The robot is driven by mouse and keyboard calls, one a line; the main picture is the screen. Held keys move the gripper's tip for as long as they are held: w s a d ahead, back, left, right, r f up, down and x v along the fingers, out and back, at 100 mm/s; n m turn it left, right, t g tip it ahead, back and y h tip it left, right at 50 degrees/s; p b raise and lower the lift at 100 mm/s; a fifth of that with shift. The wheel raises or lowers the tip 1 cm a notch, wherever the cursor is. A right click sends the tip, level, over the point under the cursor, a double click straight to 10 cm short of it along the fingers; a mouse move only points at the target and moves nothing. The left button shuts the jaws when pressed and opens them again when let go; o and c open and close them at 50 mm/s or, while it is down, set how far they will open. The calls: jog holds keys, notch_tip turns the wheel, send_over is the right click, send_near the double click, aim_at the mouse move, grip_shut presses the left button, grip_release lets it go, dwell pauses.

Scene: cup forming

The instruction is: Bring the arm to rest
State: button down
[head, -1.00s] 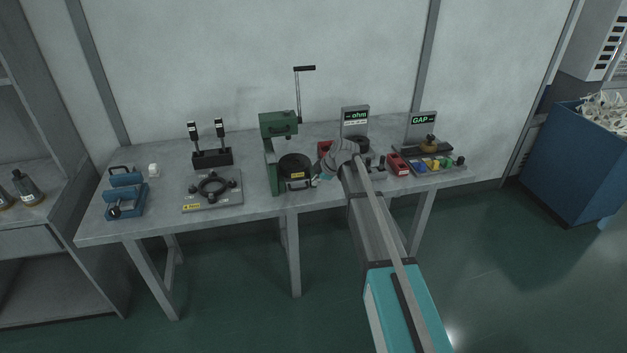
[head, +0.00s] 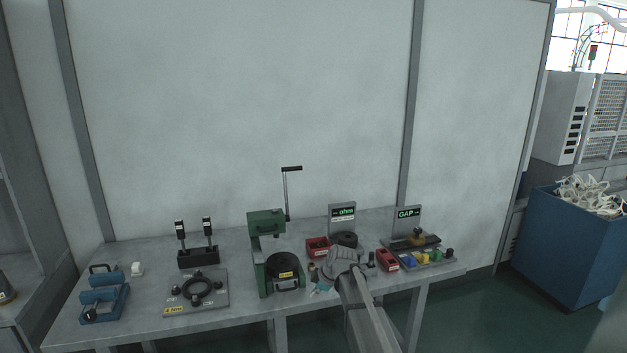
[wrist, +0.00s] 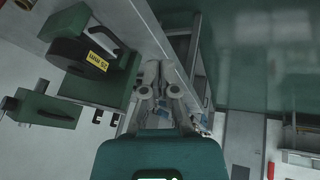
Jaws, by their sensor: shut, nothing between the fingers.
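My gripper (wrist: 160,88) is shut and empty in the wrist view, with its fingers close together. In the head view my arm reaches in from the lower right, and its wrist is over the front part of the bench, right of the green press (head: 266,225). The fingers are mostly hidden or too small there. In the wrist view the press's black round part with a yellow label (wrist: 98,61) is left of the fingers, apart from them.
The grey bench (head: 235,318) bears a ring fixture (head: 215,301), a blue device (head: 104,300), red bins (head: 317,246), an ohm display (head: 342,213) and a GAP display (head: 407,215). A blue container (head: 565,245) stands on the floor at right. The press lever (head: 286,195) sticks up.

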jog(key=s+d+m+g+h, duration=0.1)
jog(key=s+d+m, duration=0.4)
jog(key=s, duration=0.4)
jog(key=s+d+f+m+g+h, duration=0.1)
jog(key=s+d+m+h, duration=0.1)
jog(key=s+d+m, duration=0.4)
jog(key=s+d+f+m+g+h, duration=0.1)
jog(key=s+d+m, duration=0.4)
jog(key=s, duration=0.8)
jog(key=shift+d+m+h, duration=0.35)
jog(key=shift+m+h, duration=0.05)
jog(key=shift+m, duration=0.4)
